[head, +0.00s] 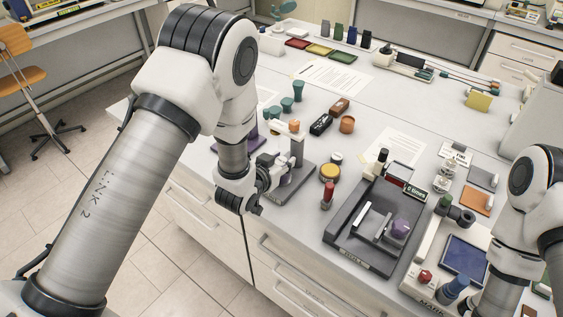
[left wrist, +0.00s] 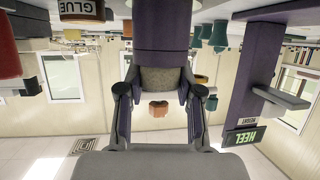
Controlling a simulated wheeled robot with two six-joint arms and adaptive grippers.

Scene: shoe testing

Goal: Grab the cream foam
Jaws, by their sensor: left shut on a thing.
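My left gripper (head: 281,178) is at the front edge of the bench, beside a grey stand with an upright post (head: 297,150). In the left wrist view, which is upside down, its two fingers (left wrist: 160,95) are shut on a speckled grey-brown block (left wrist: 160,78). A wide purple piece (left wrist: 160,35) adjoins the block; I cannot tell whether they are one thing. The held block is mostly hidden in the head view. I cannot make out a piece that is clearly cream foam. My right gripper is out of view.
A heel height gauge (left wrist: 246,137) stands close beside the left gripper. A yellow-topped jar (head: 329,173), a red-handled tool (head: 327,195) and a dark tester (head: 345,238) lie to the right. Green cups (head: 287,105) stand behind.

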